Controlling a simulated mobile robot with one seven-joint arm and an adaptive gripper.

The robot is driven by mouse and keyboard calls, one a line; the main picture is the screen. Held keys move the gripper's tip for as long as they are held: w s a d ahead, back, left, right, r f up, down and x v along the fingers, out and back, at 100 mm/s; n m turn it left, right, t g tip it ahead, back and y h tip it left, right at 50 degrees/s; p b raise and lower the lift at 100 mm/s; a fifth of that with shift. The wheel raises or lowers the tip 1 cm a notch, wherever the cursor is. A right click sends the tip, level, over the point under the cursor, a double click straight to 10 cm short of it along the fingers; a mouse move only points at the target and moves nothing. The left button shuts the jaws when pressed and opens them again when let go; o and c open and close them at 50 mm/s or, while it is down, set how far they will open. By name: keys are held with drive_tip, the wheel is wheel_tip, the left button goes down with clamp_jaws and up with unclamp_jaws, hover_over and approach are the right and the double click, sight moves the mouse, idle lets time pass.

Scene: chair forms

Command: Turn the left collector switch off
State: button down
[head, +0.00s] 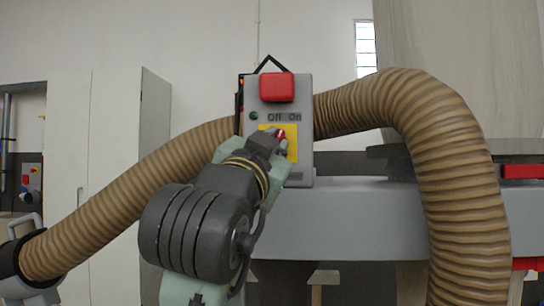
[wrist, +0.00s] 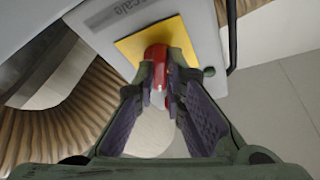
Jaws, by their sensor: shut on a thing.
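The grey switch box (head: 305,162) stands upright in the middle of the head view. It has a large red button (head: 277,87) on top, the words Off and On, a small green lamp (head: 254,116) and a yellow plate (head: 292,150). A red knob (head: 281,133) sits on that plate, mostly hidden by my gripper (head: 272,139). In the wrist view, the fingers of my gripper (wrist: 159,82) are shut on the red knob (wrist: 157,54), one on each side, in front of the yellow plate (wrist: 176,37).
A thick ribbed brown hose (head: 440,150) runs behind the box and down both sides. A grey machine body (head: 370,215) lies right of the box. Another panel with a red and yellow switch (head: 31,180) is at the far left, beside a pale cabinet (head: 100,140).

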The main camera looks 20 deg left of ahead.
drive_tip(key=n+y, duration=0.1)
drive_tip(key=n, duration=0.2)
drive_tip(key=n+y+b, duration=0.1)
drive_tip(key=n+y, duration=0.1)
drive_tip(key=n, duration=0.2)
drive_tip(key=shift+d+f+y, duration=0.1)
drive_tip(key=shift+d+y, duration=0.1)
drive_tip(key=shift+y, duration=0.1)
drive_tip(key=shift+n, duration=0.4)
drive_tip(key=c, duration=1.7)
unclamp_jaws()
drive_tip(key=shift+o, duration=0.2)
drive_tip(key=v, duration=1.2)
drive_tip(key=shift+d, duration=0.15)
